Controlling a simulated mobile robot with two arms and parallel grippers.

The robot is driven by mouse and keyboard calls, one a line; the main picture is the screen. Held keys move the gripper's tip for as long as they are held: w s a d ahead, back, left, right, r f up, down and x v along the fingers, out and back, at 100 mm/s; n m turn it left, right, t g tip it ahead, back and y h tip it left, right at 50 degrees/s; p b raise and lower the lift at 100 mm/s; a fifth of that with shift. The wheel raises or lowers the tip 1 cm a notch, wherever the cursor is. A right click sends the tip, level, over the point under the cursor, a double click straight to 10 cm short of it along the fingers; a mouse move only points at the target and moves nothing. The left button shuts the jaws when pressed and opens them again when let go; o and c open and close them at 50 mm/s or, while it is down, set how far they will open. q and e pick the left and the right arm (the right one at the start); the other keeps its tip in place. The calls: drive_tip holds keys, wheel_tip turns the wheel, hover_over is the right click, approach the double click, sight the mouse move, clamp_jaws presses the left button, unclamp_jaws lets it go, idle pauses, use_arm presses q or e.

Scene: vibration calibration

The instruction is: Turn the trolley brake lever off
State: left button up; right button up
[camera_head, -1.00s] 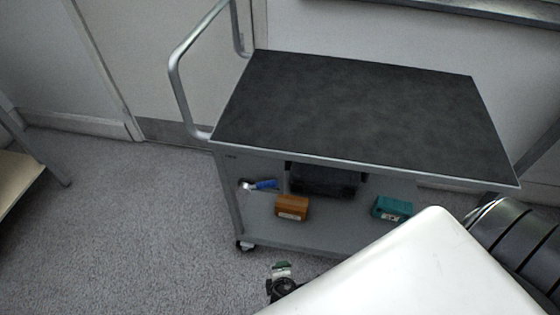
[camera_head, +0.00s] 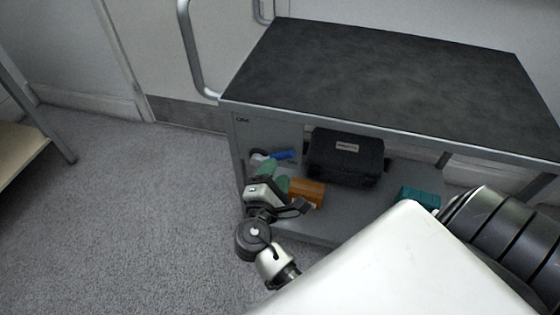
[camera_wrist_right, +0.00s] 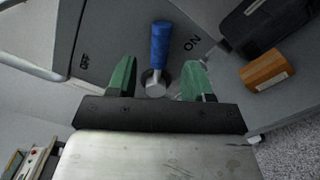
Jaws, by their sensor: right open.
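The trolley (camera_head: 400,75) has a dark top and a grey lower shelf. Its brake lever has a blue grip (camera_head: 283,155) and a metal hub, on the panel at the trolley's left end. In the right wrist view the lever (camera_wrist_right: 160,45) points up the picture, between the "OFF" and "ON" marks and nearer "ON". My right gripper (camera_head: 270,176) is in front of this panel. Its green fingers (camera_wrist_right: 158,78) are open, one on each side of the lever's hub end, with visible gaps. I cannot tell the depth between fingers and lever. My left gripper is not in view.
On the lower shelf are a black case (camera_head: 345,158), an orange-brown box (camera_head: 308,192) and a teal box (camera_head: 418,197). A metal handle (camera_head: 190,50) rises at the trolley's left end. Open floor (camera_head: 130,220) lies to the left.

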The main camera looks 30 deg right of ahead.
sight(281, 158)
drive_tip(key=shift+x, duration=2.25)
drive_tip(key=shift+c, duration=0.3)
clamp_jaws()
